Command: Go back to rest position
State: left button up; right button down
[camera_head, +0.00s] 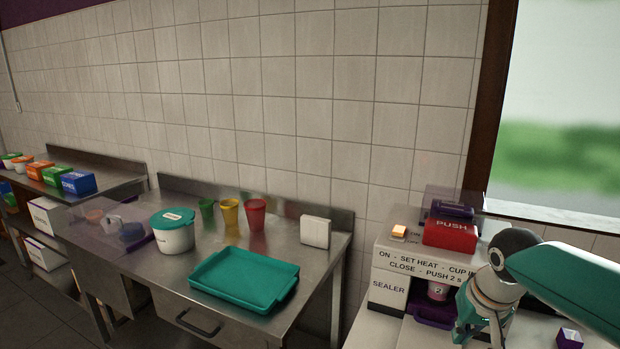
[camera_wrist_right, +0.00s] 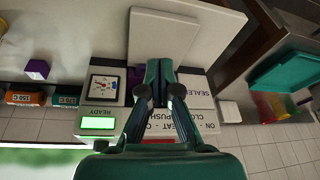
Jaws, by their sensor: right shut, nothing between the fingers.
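My right arm (camera_head: 570,285) comes in from the right in the head view. My right gripper (camera_head: 465,328) hangs in front of the sealer (camera_head: 388,291), partly hidden by its own wrist. In the right wrist view my right gripper (camera_wrist_right: 158,68) is shut and empty, its fingers in front of the sealer's face. That view is upside down and shows the sealer's dial (camera_wrist_right: 103,88) and a lit green READY screen (camera_wrist_right: 97,123). My left gripper is not in view.
A teal tray (camera_head: 243,280), a white tub with teal lid (camera_head: 174,236), green, yellow and red cups (camera_head: 229,217) and a white block (camera_head: 315,231) stand on the steel table. A red PUSH block (camera_head: 450,233) tops the sealer. A small purple box (camera_head: 569,339) is lower right.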

jog(key=s+a+f+n+g+y, duration=0.15)
jog(key=a+f, duration=0.35)
jog(key=f, duration=0.7)
jog(key=s+a+f+y, duration=0.15)
jog(key=a+f, duration=0.45)
jog(key=f, duration=0.6)
jog(key=s+a+f, duration=0.3)
jog(key=s+f, duration=0.4)
jog(key=s, duration=0.1)
jog(key=s+a+f+g+y, duration=0.1)
jog(key=s+a+f, duration=0.3)
jog(key=s+f, duration=0.4)
jog(key=shift+s+f+m, duration=0.25)
jog(key=shift+s+m, duration=0.1)
jog(key=shift+s, duration=0.45)
jog(key=c, duration=1.9)
grip_release()
jog(key=shift+g, duration=0.25)
